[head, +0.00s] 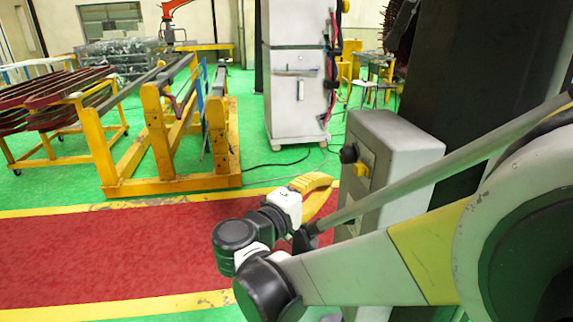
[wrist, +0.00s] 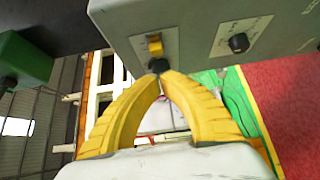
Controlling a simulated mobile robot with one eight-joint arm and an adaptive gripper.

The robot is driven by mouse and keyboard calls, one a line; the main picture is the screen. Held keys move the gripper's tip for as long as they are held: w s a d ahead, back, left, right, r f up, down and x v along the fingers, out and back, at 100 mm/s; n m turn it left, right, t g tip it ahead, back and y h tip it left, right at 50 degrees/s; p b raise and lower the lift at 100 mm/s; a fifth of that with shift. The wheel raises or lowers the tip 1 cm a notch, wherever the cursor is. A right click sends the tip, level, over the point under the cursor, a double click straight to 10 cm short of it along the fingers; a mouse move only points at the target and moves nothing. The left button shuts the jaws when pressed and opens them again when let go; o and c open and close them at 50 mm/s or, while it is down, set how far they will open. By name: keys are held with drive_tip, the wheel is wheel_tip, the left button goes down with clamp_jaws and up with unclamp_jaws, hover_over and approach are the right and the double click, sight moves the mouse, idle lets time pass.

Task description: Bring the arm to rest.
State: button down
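My gripper (head: 318,202) has two curved yellow fingers and is held out in front of the grey control box (head: 405,140). In the wrist view my gripper (wrist: 159,71) has its fingertips together, with an arched gap behind them and nothing seen held in it. The box front in the wrist view carries a yellow switch (wrist: 155,45) just above the fingertips and a black knob (wrist: 238,42) to the right. Whether the tips touch the box I cannot tell. In the head view the arm reaches in from the right, bent at the wrist.
A yellow frame stand (head: 165,150) stands at left, with a yellow rack (head: 60,150) of dark red parts beyond it. A tall grey cabinet (head: 297,95) stands behind. A dark column (head: 470,70) is right of the box. The red floor lane (head: 110,260) is clear.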

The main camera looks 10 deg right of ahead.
drive_tip(key=s+d+f+m+g+y, duration=0.35)
drive_tip(key=s+d+f+y, duration=0.35)
drive_tip(key=s+f, duration=0.25)
drive_tip(key=s+a+f+m+y, duration=0.2)
drive_tip(key=s+a+m+y, duration=0.2)
drive_tip(key=s+a+y, duration=0.3)
drive_tip(key=shift+s+f, duration=0.15)
drive_tip(key=shift+s, duration=0.8)
idle(0.5)
